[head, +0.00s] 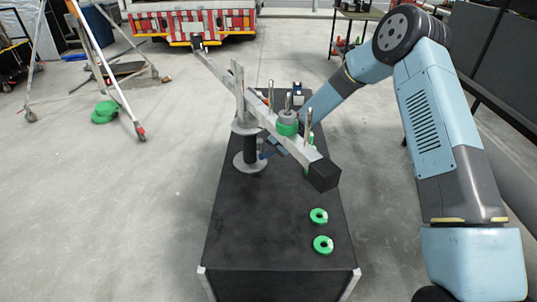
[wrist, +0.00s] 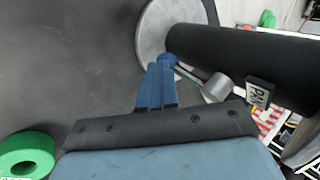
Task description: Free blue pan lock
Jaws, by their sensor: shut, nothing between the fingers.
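The blue pan lock (wrist: 168,60) is a small round blue knob beside the black column (wrist: 240,62), seen in the wrist view. A plate marked PAN (wrist: 259,95) sits near it. My gripper (wrist: 157,67) has its two blue fingers together, with nothing between them. The fingertips are at the knob and overlap it in the picture; I cannot tell whether they touch. In the head view the black column (head: 250,147) stands on a round grey base (head: 249,163) on the black cart top. My arm reaches in from the right, and the beam partly hides my gripper there.
A long grey beam (head: 221,76) with a black end block (head: 323,175) slants over the black cart (head: 262,235). Pegs and a green-grey weight stack (head: 287,122) sit on it. Two green rings (head: 319,216) lie on the cart's near right. Open floor lies left.

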